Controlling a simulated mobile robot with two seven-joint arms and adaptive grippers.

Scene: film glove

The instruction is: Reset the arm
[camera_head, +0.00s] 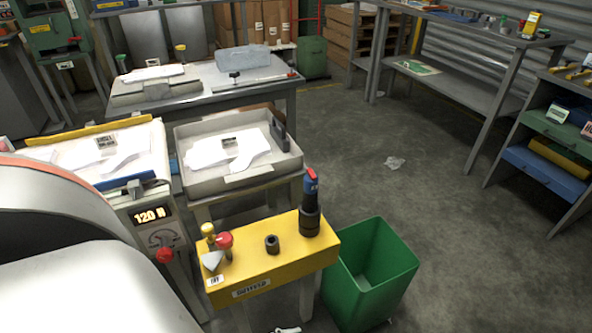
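A grey tray (235,183) holds a white glove-shaped film piece (208,152). To its left, a machine with a display reading 120 (152,215) has another white film sheet (75,153) on top. A yellow block stand (290,265) in front carries a dark tool with a red and blue top (310,205), a dark ring (272,244) and knobs.
An open green bin (372,270) stands right of the yellow stand. A back table (205,95) holds more film and a grey block. Shelves (545,165) line the right.

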